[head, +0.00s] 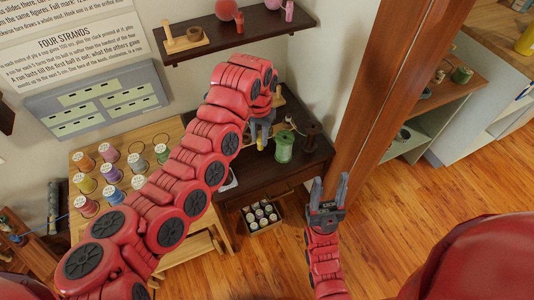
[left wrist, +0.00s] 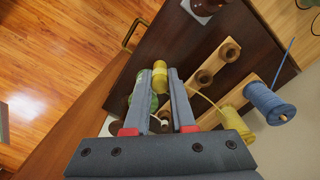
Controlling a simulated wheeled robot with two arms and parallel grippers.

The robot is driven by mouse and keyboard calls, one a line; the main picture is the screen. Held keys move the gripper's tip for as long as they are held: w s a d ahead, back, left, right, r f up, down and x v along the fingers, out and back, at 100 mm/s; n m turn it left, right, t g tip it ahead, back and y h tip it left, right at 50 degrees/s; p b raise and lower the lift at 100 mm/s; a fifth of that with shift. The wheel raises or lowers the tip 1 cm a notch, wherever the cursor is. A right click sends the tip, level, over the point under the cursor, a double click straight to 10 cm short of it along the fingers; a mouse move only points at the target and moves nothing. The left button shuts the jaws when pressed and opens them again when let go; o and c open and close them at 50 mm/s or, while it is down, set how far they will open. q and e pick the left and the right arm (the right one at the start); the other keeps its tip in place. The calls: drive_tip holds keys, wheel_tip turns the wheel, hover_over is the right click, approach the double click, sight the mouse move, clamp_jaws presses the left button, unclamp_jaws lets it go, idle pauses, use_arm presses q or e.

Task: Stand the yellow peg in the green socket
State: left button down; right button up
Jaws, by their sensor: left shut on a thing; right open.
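My left gripper (head: 262,134) is shut on the yellow peg (left wrist: 160,78), which sits between the fingertips in the left wrist view. In the head view only a small yellow bit shows below the fingers. A green spool-shaped piece (head: 284,148), which looks like the green socket, stands on the dark table just right of the gripper. In the left wrist view its green side (left wrist: 152,103) shows partly hidden behind a finger. The peg appears apart from it, though their heights are hard to tell. My right gripper (head: 328,194) is open and empty, in front of the table.
A brown spool (head: 312,133) stands right of the green piece. The left wrist view shows a wooden rack with holes (left wrist: 218,62), a yellow spool (left wrist: 235,122) and a blue spool (left wrist: 270,102). A wooden post (head: 375,100) rises at the right; a shelf (head: 225,38) hangs above.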

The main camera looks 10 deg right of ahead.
use_arm(q)
drive_tip(key=s+a+f, duration=0.2)
drive_tip(key=s+f, duration=0.3)
drive_tip(key=s, duration=0.2)
drive_tip(key=s+a+f, duration=0.3)
drive_tip(key=s+f, duration=0.2)
drive_tip(key=s, duration=0.2)
drive_tip(key=shift+n, duration=0.4)
drive_tip(key=w, duration=1.1)
drive_tip(key=shift+f, duration=0.3)
drive_tip(key=shift+w+d+f+b, duration=0.15)
drive_tip(key=shift+w+d+b, duration=0.15)
drive_tip(key=shift+w+b, duration=0.6)
drive_tip(key=shift+w+a+f+b, duration=0.15)
drive_tip(key=shift+w+b, duration=0.15)
drive_tip(key=shift+b, duration=0.5)
drive_tip(key=shift+w+a, duration=0.1)
drive_tip(key=shift+w, duration=0.8)
drive_tip(key=shift+w+f+p, duration=0.2)
drive_tip(key=shift+f+p, duration=0.2)
drive_tip(key=shift+f, duration=0.2)
drive_tip(key=shift+w+f+p, duration=0.2)
drive_tip(key=shift+f+p, duration=0.15)
drive_tip(key=shift+f, duration=0.7)
